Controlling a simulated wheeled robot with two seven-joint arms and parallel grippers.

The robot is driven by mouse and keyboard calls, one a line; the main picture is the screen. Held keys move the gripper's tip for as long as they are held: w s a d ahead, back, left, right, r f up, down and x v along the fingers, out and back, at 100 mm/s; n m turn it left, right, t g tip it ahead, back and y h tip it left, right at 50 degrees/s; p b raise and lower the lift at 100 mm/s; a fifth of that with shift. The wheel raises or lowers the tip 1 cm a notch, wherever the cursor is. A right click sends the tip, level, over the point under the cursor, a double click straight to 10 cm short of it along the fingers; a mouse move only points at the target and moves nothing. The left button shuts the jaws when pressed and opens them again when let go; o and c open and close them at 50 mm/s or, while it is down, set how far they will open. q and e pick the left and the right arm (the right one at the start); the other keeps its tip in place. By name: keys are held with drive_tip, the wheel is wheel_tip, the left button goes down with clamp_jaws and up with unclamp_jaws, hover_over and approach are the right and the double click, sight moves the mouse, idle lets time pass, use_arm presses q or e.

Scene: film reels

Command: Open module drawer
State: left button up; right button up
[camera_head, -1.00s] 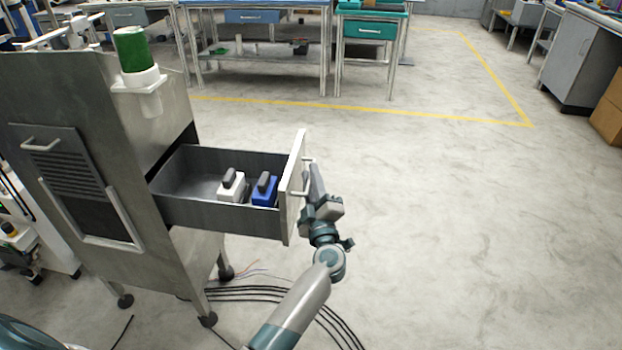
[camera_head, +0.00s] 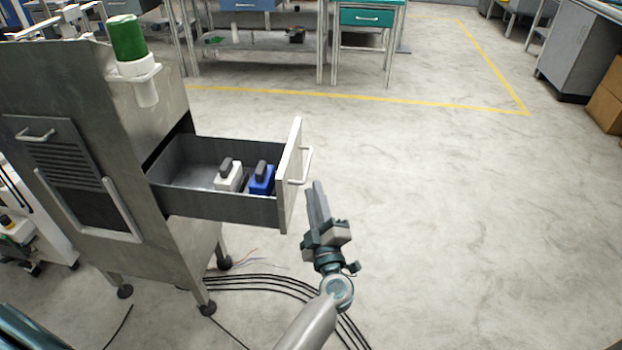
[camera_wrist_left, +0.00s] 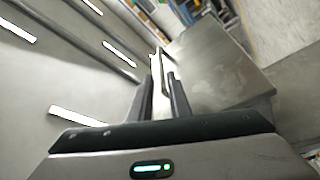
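The module drawer (camera_head: 215,207) is pulled well out of the grey metal cabinet (camera_head: 95,85). Its pale front panel (camera_head: 290,178) carries a light bar handle (camera_head: 306,166). The drawer holds a white block (camera_head: 228,178) and a blue block (camera_head: 261,181), each with a dark top. My right gripper is not in view.
A green-topped canister (camera_head: 127,40) sits in a holder on the cabinet's side. Black cables (camera_head: 265,283) lie on the floor below the drawer. The floor (camera_head: 450,220) to the right is clear. Workbenches and a brown box (camera_head: 608,97) stand farther off.

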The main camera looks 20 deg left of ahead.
use_arm(q)
drive_tip(key=v, duration=0.8)
drive_tip(key=shift+s, duration=0.2)
drive_tip(key=shift+d, duration=0.15)
drive_tip(key=shift+r, duration=0.1)
